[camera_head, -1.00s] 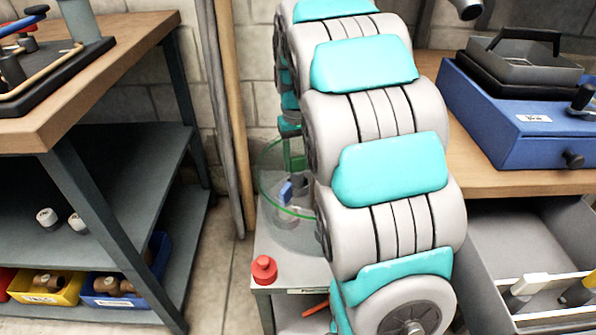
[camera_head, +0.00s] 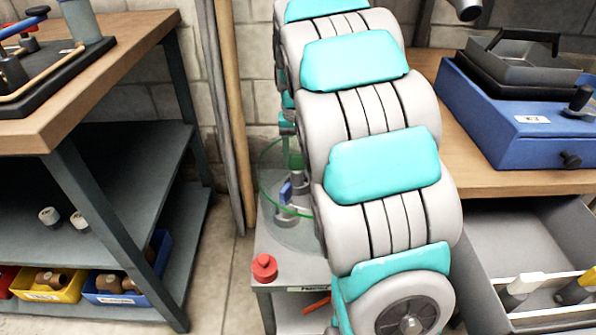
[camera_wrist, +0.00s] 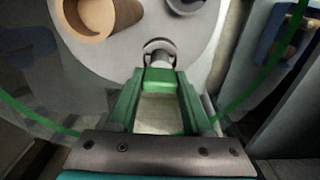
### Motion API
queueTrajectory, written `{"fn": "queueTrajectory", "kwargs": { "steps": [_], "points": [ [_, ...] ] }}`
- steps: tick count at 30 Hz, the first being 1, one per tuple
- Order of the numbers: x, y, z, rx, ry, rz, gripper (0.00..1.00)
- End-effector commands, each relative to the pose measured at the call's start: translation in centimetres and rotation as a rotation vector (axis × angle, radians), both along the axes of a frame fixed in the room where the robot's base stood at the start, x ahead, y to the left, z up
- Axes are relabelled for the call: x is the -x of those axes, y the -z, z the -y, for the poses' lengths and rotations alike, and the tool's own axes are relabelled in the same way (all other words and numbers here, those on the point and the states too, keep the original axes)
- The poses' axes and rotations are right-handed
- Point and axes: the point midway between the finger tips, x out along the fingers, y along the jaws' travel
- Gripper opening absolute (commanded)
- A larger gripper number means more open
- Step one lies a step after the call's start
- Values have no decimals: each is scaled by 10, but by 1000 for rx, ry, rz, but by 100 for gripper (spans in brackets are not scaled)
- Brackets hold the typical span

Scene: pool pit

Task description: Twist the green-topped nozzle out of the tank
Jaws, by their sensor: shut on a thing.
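The clear tank (camera_head: 266,186) with a green rim stands on the small grey cabinet, left of my arm in the head view. Its rim (camera_wrist: 262,85) also arcs through the wrist view. My gripper (camera_wrist: 160,82) reaches down over the tank, its two green fingers shut on the green top of the nozzle (camera_wrist: 160,76). The nozzle's grey lower part and a ring show beyond the fingertips, over the pale tank floor. In the head view my arm hides the tank's right side, and the grip is too small to tell in detail.
A red knobbed object (camera_head: 264,268) stands on the cabinet's front corner. Two poles (camera_head: 231,110) lean behind it. A bench (camera_head: 150,30) is at left, and an open drawer (camera_head: 520,235) at right.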

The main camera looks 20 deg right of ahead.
Motion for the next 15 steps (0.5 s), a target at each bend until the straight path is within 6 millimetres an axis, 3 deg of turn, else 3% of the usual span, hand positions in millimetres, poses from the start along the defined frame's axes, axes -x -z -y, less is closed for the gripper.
{"fn": "queueTrajectory", "kwargs": {
  "steps": [15],
  "points": [
    [0,-15,0,0,0,-1,0]
  ]
}}
